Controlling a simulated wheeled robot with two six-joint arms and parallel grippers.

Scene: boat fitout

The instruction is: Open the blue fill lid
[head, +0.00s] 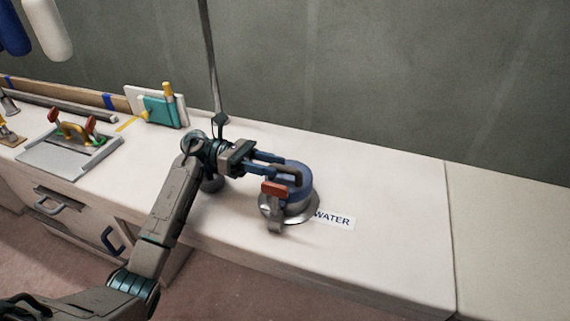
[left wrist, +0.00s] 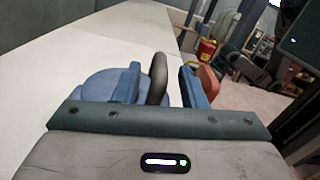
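The blue fill lid (head: 303,181) sits on a round metal fitting (head: 309,213) beside a WATER label (head: 333,219). It also shows in the left wrist view (left wrist: 101,89). A dark handle (left wrist: 157,78) rises from the lid. An orange-red tab (head: 274,188) stands at its near side and shows in the left wrist view (left wrist: 208,83). My left gripper (head: 285,174) is at the lid with its blue fingers on either side of the handle. A gap shows between the handle and one finger, so the gripper looks open. My right gripper is not in view.
A grey tray (head: 64,157) with orange-handled parts lies at the left of the white counter (head: 400,230). A teal block and white board (head: 158,108) stand near the wall, beside a thin upright pole (head: 211,60). The counter right of the label is clear.

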